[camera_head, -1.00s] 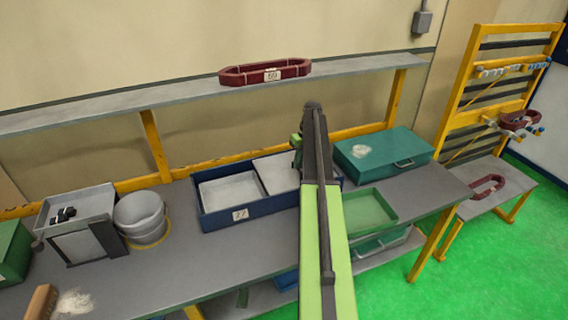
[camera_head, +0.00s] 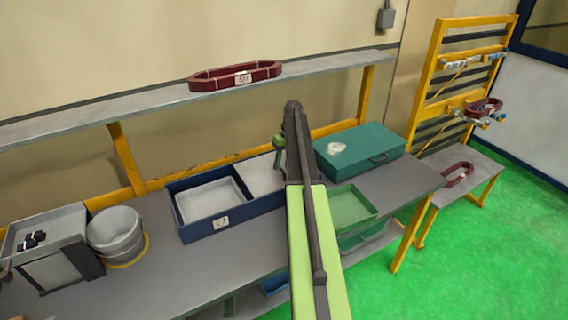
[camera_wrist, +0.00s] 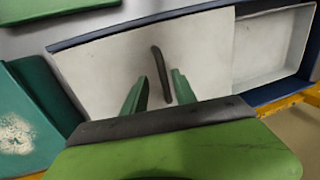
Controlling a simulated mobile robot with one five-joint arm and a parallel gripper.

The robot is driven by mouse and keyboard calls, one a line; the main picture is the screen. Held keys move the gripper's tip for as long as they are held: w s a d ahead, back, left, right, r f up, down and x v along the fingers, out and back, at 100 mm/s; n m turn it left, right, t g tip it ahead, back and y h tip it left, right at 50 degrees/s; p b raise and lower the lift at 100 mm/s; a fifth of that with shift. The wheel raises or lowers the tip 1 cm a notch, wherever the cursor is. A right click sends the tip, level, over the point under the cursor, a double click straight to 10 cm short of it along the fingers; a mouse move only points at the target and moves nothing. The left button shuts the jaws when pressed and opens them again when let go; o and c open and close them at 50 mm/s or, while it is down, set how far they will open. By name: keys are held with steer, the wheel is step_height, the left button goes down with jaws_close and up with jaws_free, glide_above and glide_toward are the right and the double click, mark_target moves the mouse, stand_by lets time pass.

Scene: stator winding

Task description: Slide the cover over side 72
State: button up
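A blue two-part tray (camera_head: 188,238) sits on the grey bench, with a small number label (camera_head: 221,223) on its front, its digits hard to read. In the head view its left compartment (camera_head: 210,200) is open and a pale flat cover (camera_head: 262,178) lies over the right one. In the wrist view the cover (camera_wrist: 100,75) is on the left and the open compartment (camera_wrist: 270,45) on the right. A dark bar handle (camera_wrist: 160,72) stands on the cover. My gripper (camera_wrist: 160,76) is open, its green fingers apart on either side of the handle, with gaps visible.
A teal case (camera_head: 360,150) and a green tray (camera_head: 352,212) stand right of the blue tray. A grey bucket (camera_head: 115,235) and grey bin (camera_head: 50,245) stand left. A dark red coil (camera_head: 236,76) lies on the shelf above. Bare bench lies in front.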

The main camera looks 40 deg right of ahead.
steer(key=shift+w+a, duration=0.1)
steer(key=d+r+p, duration=0.3)
steer(key=r+p, duration=1.4)
steer(key=shift+s+d, duration=0.15)
steer(key=shift+s, duration=0.3)
